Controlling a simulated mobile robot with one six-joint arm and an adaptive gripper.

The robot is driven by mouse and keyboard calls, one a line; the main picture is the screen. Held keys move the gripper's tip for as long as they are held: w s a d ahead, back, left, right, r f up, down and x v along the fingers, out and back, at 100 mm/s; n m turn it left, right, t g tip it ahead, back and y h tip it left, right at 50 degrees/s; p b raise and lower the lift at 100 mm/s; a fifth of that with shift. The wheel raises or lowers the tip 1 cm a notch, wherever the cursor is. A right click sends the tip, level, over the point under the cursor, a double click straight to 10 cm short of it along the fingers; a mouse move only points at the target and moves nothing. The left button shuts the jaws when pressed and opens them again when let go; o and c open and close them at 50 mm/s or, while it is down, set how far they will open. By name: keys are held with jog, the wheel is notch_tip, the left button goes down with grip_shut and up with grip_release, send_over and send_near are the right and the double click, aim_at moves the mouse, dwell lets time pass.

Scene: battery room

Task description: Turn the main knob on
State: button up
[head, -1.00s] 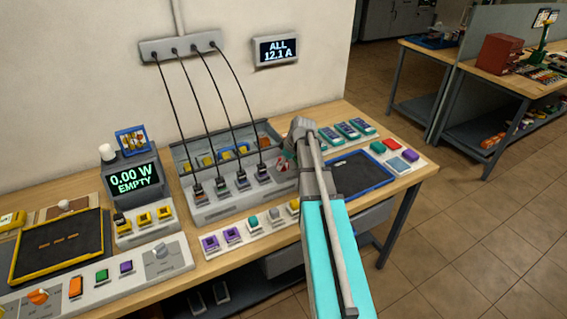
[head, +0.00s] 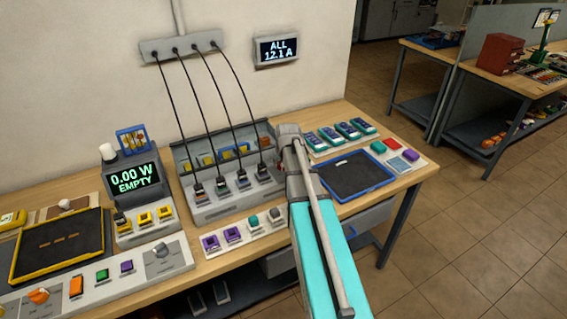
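The label of the main knob cannot be read, so I cannot tell which knob it is. An orange knob (head: 38,296) sits at the lower left on the long front panel (head: 90,301). A grey knob (head: 161,250) sits at the right end of that panel, its pointer tilted. My arm reaches in from the bottom right, and its wrist stands by the right end of the charger with the cables. My gripper's fingers are hidden behind the wrist, well to the right of both knobs.
The grey charger (head: 225,211) holds several cabled plugs. A meter (head: 134,178) reads 0.00 W EMPTY, and a wall display (head: 279,48) reads ALL 12.1 A. A blue-rimmed tray (head: 378,181) and a yellow-rimmed tray (head: 14,277) lie on the bench. Floor is clear at right.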

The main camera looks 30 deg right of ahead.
jog(key=shift+m, duration=0.6)
jog(key=o, duration=1.2)
jog(key=shift+c, duration=0.2)
jog(key=shift+n, duration=0.3)
